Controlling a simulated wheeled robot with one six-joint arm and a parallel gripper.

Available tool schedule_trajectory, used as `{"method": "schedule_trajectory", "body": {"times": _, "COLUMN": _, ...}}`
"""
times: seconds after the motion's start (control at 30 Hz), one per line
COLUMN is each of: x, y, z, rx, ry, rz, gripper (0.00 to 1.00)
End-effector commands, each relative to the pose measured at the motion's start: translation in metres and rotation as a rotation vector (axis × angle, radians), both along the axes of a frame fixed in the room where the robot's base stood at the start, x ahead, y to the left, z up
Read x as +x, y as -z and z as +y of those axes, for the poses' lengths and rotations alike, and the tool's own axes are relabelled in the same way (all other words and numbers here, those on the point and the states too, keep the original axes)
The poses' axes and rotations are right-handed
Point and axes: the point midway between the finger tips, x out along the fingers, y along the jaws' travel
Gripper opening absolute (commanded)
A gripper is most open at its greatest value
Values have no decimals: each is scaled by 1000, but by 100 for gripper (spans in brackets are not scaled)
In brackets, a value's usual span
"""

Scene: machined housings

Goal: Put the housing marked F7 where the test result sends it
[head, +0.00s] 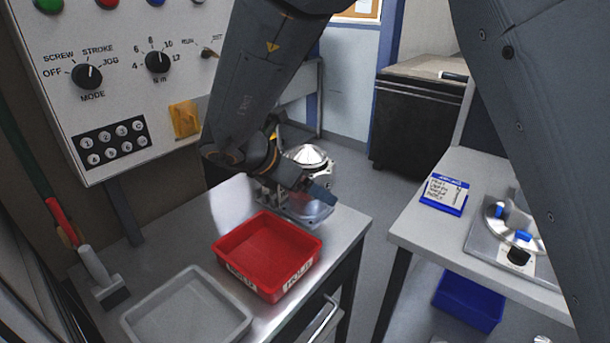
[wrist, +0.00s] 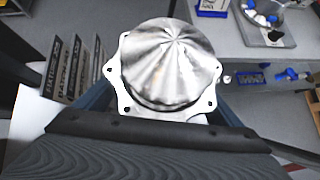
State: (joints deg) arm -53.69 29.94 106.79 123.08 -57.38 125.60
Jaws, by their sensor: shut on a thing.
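A silver housing (wrist: 168,65) with a domed top and a bolt-hole flange fills the middle of the wrist view. My gripper (wrist: 160,115) is shut on it, with dark jaws on both sides of the flange. In the head view the housing (head: 308,158) is beside my gripper (head: 318,192), at the back of the steel bench (head: 345,228). Its lower part is partly hidden by the gripper, and I cannot tell whether it touches the bench. No F7 mark is readable. A red tray (head: 266,250) with white labels and a grey tray (head: 187,312) stand in front.
A control panel (head: 120,60) with knobs rises at the left. A right-hand table (head: 405,225) bears a handwritten card (head: 444,194) and a fixture with blue parts (head: 515,235). A blue bin (head: 468,300) sits below.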

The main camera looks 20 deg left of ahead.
Motion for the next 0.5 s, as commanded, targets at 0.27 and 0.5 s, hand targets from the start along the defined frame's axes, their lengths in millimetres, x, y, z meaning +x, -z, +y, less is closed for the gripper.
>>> {"method": "schedule_trajectory", "body": {"times": 0.27, "x": -1, "y": 16, "z": 1, "rx": -2, "ry": -4, "rz": -1, "gripper": 26}}
{"method": "schedule_trajectory", "body": {"times": 0.5, "x": -1, "y": 38, "z": 1, "rx": 0, "ry": -4, "rz": -2, "gripper": 26}}
